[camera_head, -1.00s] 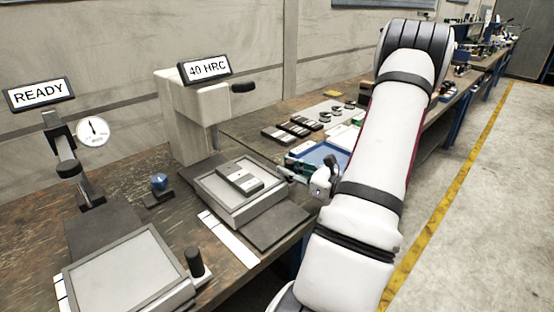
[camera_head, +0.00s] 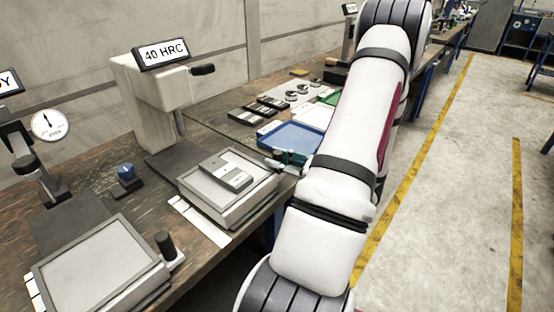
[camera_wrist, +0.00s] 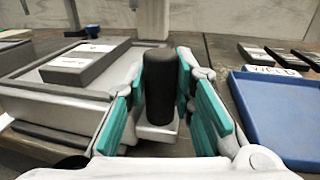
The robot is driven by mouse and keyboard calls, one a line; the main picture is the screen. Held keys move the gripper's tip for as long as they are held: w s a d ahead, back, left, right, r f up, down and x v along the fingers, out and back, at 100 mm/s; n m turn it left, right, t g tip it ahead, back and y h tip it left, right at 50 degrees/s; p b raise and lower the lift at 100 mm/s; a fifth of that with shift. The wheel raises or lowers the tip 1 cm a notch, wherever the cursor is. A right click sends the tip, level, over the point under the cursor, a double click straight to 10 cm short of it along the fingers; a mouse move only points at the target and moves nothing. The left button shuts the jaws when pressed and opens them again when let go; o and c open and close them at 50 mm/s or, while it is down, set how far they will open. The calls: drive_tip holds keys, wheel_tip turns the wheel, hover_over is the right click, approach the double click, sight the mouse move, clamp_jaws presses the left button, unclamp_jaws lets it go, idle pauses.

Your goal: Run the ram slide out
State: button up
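A flat grey slide (camera_head: 190,188) under the 40 HRC tester (camera_head: 150,95) carries a block and sits out at the bench's front edge, with dark base showing behind it. In the wrist view, the slide (camera_wrist: 30,85) has an upright black handle (camera_wrist: 160,85) at its near side. My gripper (camera_wrist: 160,95) has teal pads close on both sides of the handle and appears shut on it.
A second grey slide (camera_head: 95,270) with its own black handle (camera_head: 167,246) lies at the lower left, by a dial gauge (camera_head: 50,124). A blue tray (camera_head: 290,138) lies just right of my gripper. The floor right of the bench is clear.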

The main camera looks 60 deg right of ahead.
drive_tip(key=o, duration=0.3)
drive_tip(key=shift+s, duration=0.1)
drive_tip(key=shift+o, duration=0.2)
drive_tip(key=shift+s, duration=0.1)
drive_tip(key=s, duration=1.2)
drive_tip(key=shift+a, duration=0.3)
drive_tip(key=shift+w, duration=0.1)
